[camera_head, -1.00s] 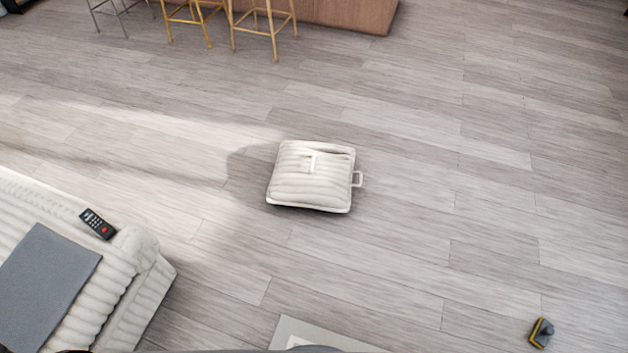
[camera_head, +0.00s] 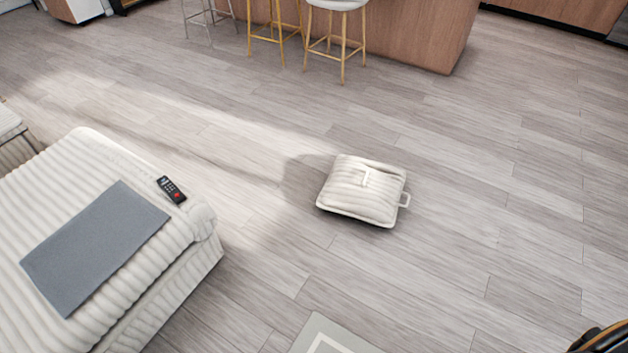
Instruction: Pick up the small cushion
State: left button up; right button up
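A small white ribbed cushion (camera_head: 362,190) lies flat on the wooden floor, right of the picture's middle. It has a pale loop on its right side and a small pale tab on top. Nothing touches it from above. Neither of my grippers can be made out in the head view.
A white ribbed sofa (camera_head: 205,250) fills the lower left, with a grey flat rectangle (camera_head: 95,247) and a remote (camera_head: 171,189) on it. Stools (camera_head: 335,50) stand by a wooden island (camera_head: 430,35) at the back. A pale-bordered rug (camera_head: 312,335) shows below. Floor right of the cushion is clear.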

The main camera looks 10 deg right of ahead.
aim_at(368, 191)
jog(key=i+l+u, duration=0.15)
jog(key=l, duration=0.2)
jog(key=i+l+u, duration=0.2)
jog(key=l, duration=0.2)
jog(key=i+l+u, duration=0.15)
jog(key=l, duration=0.25)
jog(key=l+u, duration=0.2)
jog(key=l, duration=0.2)
jog(key=i, duration=0.05)
